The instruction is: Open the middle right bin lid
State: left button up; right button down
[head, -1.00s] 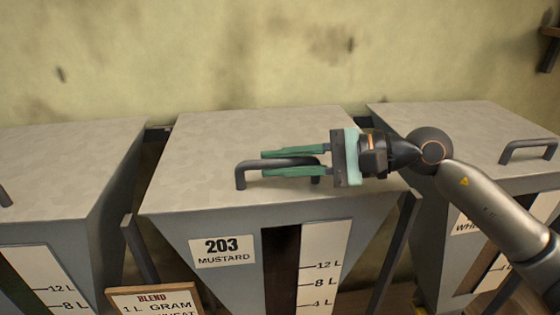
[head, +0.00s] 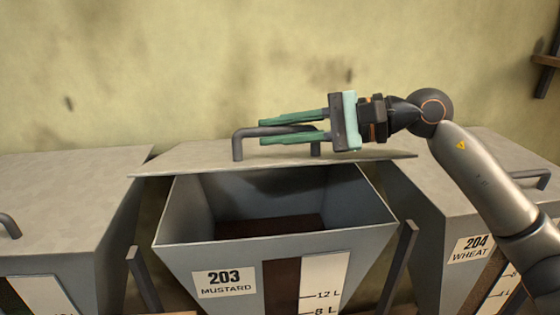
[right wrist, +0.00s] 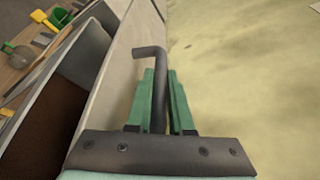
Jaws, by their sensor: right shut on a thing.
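The lid (head: 215,168) of the bin labelled 203 MUSTARD (head: 225,284) is tilted up. The bin's mouth is open beneath it, with dark brown contents (head: 265,226) low inside. My right gripper (head: 290,127) comes in from the right and is shut on the lid's dark bar handle (head: 240,145), its green fingers on either side of the bar. In the right wrist view the handle (right wrist: 152,54) runs between the two fingers (right wrist: 160,100), and the raised lid (right wrist: 128,60) shows beside them. My left gripper is not in view.
A closed bin (head: 60,195) stands to the left. Bin 204 WHEAT (head: 472,248) stands closed to the right, close under my right arm. A bare stained wall (head: 200,60) rises behind.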

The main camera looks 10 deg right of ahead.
jog(key=w+r+m+g+p, duration=0.1)
jog(key=w+r+m+p, duration=0.1)
jog(key=w+r, duration=0.3)
jog(key=shift+w+r+h, duration=0.3)
jog(key=shift+w+r, duration=0.1)
jog(key=shift+r, duration=1.15)
jog(key=c, duration=0.8)
grip_release()
jog(key=shift+d, duration=0.1)
jog(key=b+v, duration=0.2)
jog(key=v, duration=1)
jog(key=shift+d, duration=0.15)
